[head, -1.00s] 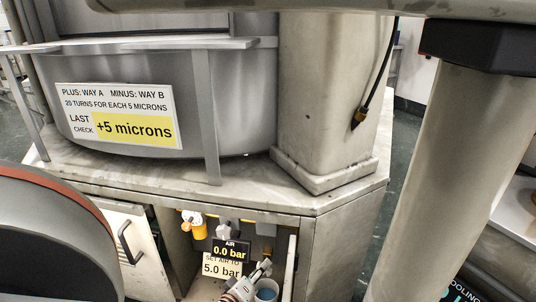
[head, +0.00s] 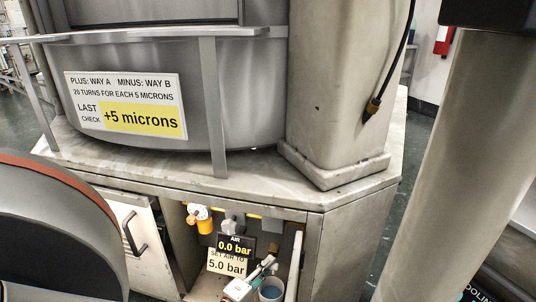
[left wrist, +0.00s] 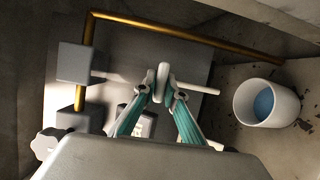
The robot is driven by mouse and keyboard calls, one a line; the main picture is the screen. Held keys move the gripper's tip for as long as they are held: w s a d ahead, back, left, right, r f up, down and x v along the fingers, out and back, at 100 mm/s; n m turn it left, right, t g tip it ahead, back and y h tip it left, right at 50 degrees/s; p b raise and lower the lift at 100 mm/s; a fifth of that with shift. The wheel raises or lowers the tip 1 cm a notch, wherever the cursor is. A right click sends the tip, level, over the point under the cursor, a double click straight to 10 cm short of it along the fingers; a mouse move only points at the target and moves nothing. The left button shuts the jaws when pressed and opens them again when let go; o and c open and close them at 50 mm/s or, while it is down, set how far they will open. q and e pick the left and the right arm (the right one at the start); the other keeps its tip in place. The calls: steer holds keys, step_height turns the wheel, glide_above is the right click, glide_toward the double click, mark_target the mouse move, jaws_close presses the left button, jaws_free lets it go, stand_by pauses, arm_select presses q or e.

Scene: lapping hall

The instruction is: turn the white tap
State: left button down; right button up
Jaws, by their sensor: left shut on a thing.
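In the left wrist view the white tap (left wrist: 162,82) shows as a pale upright piece with a thin white bar (left wrist: 200,88) reaching to the right. My left gripper (left wrist: 163,96), with teal-sided fingers, is shut on the tap, one fingertip on each side. In the head view my left gripper (head: 267,264) is low in the open cabinet, just right of the pressure labels; the tap cannot be made out there. The air display (head: 235,245) reads 0.0 bar. The note below it (head: 226,264) says to set air to 5.0 bar. My right gripper is not in view.
A white cup (left wrist: 240,101) with blue inside stands right of the tap. A brass pipe (left wrist: 185,33) runs behind, and a grey star knob (left wrist: 45,143) is at lower left. An orange fitting (head: 200,220) is higher in the cabinet. The cabinet side (head: 345,245) bounds the space.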

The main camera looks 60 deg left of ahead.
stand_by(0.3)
arm_select(q)
steer(key=c, duration=2.1)
jaws_free()
steer(key=shift+c, duration=0.2)
steer(key=shift+s, duration=0.1)
steer(key=v, duration=1.2)
steer(key=shift+f, duration=0.1)
